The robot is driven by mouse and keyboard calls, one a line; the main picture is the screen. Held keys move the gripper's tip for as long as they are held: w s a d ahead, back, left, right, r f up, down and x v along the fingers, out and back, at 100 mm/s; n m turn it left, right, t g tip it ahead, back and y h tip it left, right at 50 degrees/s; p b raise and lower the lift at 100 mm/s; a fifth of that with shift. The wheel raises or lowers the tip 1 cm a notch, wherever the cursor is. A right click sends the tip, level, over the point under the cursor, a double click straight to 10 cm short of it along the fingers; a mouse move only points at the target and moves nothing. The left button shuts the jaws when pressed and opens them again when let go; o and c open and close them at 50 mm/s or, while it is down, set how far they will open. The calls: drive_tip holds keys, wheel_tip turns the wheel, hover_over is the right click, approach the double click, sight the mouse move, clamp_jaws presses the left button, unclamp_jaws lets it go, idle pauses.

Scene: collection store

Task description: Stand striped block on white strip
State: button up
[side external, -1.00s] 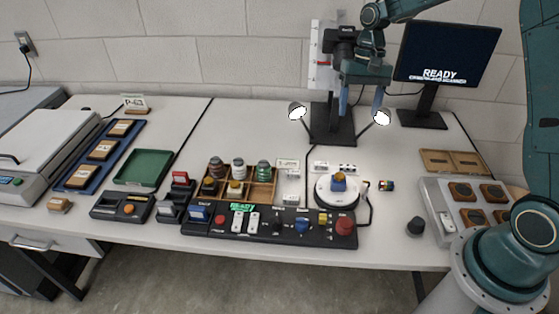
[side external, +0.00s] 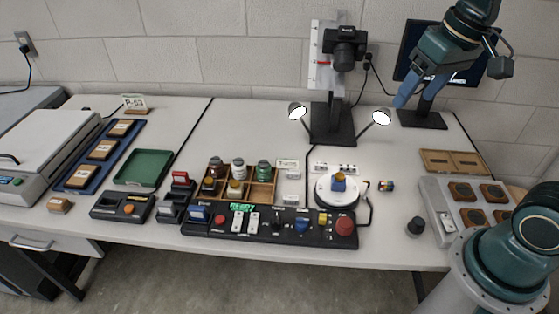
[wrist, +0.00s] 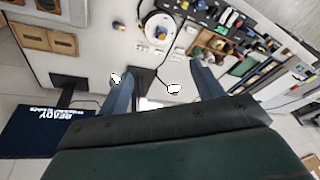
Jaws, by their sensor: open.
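The striped block (side external: 386,185), small and multicoloured with dark parts, lies on the table just right of the round white turntable. It also appears small in the wrist view (wrist: 118,26). A low white strip (side external: 335,168) with dark marks lies behind the turntable; it shows in the wrist view too (wrist: 150,52). I take this as the task's white strip, though its details are too small to be sure. My gripper (side external: 422,92) is open and empty, high in front of the monitor, up and right of the block. Its two blue fingers are spread in the wrist view (wrist: 163,92).
The turntable (side external: 323,195) carries a blue and yellow object. A camera stand (side external: 332,125) with two lamps stands behind. The monitor (side external: 405,50) is behind my gripper. A black control panel (side external: 265,238) runs along the front. A dark knob-like piece (side external: 415,227) stands right; table between is clear.

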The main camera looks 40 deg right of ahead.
drive_tip(key=s+n+t, duration=0.2)
drive_tip(key=s, duration=0.6)
drive_tip(key=shift+s+a+f, duration=0.15)
drive_tip(key=shift+a+f, duration=0.05)
drive_tip(key=shift+a, duration=0.25)
idle(0.8)
